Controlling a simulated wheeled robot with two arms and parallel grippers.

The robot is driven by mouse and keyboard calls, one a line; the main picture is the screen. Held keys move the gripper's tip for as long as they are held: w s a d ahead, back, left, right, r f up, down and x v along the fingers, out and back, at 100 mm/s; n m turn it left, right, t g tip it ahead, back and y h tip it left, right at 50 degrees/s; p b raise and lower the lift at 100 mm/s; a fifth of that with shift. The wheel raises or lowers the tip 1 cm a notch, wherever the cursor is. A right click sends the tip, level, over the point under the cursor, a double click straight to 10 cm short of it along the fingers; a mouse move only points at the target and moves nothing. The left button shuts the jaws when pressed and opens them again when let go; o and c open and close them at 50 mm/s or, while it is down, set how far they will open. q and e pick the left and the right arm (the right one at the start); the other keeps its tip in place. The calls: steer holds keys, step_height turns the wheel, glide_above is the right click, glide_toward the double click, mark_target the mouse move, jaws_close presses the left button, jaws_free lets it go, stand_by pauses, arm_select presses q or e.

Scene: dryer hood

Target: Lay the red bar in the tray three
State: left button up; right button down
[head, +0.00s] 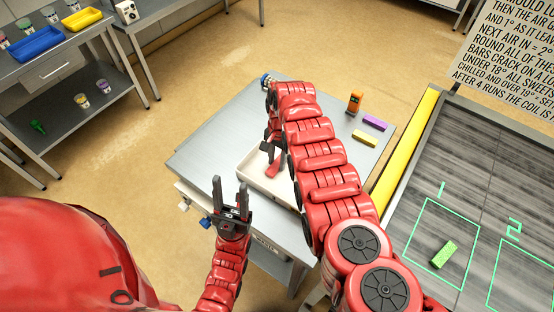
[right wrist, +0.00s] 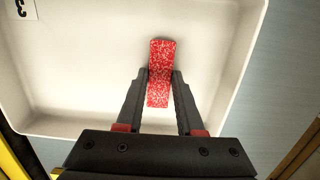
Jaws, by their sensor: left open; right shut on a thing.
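The red bar (right wrist: 160,72) is speckled and sits between the two fingers of my right gripper (right wrist: 160,90), which is shut on it. The bar also shows in the head view (head: 273,169), partly hidden by the gripper. It is over the floor of a white tray (right wrist: 75,75), which carries a label that looks like a 3, upside down at the top left. I cannot tell whether the bar touches the tray floor. In the head view the tray (head: 253,180) is partly hidden by my right arm. My left gripper (head: 231,190) is open and empty, left of the tray.
The tray stands on a grey metal table (head: 212,130). An orange device (head: 355,102), a purple bar (head: 375,122) and a yellow bar (head: 365,138) are on its right part. A green bar (head: 444,254) lies in outlined square 1 on the dark surface at right.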

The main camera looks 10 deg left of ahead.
steer(key=shift+f, duration=0.2)
steer(key=c, duration=0.5)
jaws_free()
steer(key=shift+c, duration=0.2)
steer(key=shift+r, duration=0.1)
steer(key=shift+r, duration=0.35)
step_height(320, 180, up, 12)
steer(key=w+b, duration=0.1)
steer(key=b, duration=0.2)
steer(key=shift+w+d+f+b, duration=0.2)
steer(key=shift+d+f+b, duration=0.1)
steer(key=shift+b, duration=0.1)
